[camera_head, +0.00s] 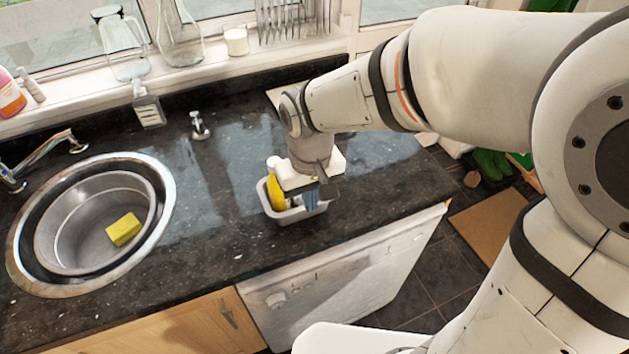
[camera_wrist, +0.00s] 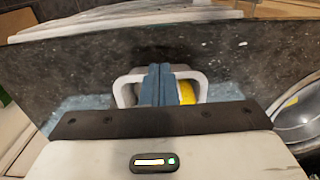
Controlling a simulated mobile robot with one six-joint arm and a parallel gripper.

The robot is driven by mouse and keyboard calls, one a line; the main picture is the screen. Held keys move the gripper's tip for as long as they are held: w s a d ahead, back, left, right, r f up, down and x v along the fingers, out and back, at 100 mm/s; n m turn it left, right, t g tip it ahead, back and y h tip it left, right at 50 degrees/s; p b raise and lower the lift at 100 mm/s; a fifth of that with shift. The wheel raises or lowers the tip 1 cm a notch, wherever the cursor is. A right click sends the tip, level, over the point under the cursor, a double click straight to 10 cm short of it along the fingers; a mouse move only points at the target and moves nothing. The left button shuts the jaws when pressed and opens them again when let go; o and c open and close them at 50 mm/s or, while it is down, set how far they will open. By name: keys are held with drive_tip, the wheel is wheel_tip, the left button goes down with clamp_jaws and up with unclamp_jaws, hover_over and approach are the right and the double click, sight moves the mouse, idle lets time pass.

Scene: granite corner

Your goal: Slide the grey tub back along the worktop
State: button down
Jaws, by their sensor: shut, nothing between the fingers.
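The grey tub (camera_head: 290,216) stands on the dark worktop near its front edge, right of the sink. A yellow bottle (camera_head: 276,193) with a pale cap stands in it. My gripper (camera_head: 312,203) points down over the tub's right part, its blue fingers together and empty. In the wrist view the shut fingers (camera_wrist: 157,85) overlap the tub's pale rim (camera_wrist: 124,88), with the yellow bottle (camera_wrist: 187,92) beside them. The fingers look to be within the tub's opening; whether they touch its wall I cannot tell. My wrist hides part of the tub.
The granite worktop (camera_head: 215,205) is clear behind and left of the tub, up to a small tap-like fitting (camera_head: 199,126). The round sink (camera_head: 95,222) holds a yellow sponge (camera_head: 123,229). A soap bottle (camera_head: 148,107) stands at the back. A white appliance (camera_head: 330,285) is below the front edge.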

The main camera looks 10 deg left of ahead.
sight(294, 215)
wheel_tip(294, 215, down, 10)
drive_tip(key=shift+d+r+p, duration=0.1)
drive_tip(key=shift+r+p, duration=0.05)
drive_tip(key=shift+p, duration=0.3)
drive_tip(key=w+a, duration=0.1)
drive_tip(key=w+p, duration=0.1)
drive_tip(key=w, duration=0.1)
drive_tip(key=shift+a+r, duration=0.1)
drive_tip(key=shift+a, duration=0.3)
drive_tip(key=shift+w+a, duration=0.25)
drive_tip(key=shift+w, duration=0.05)
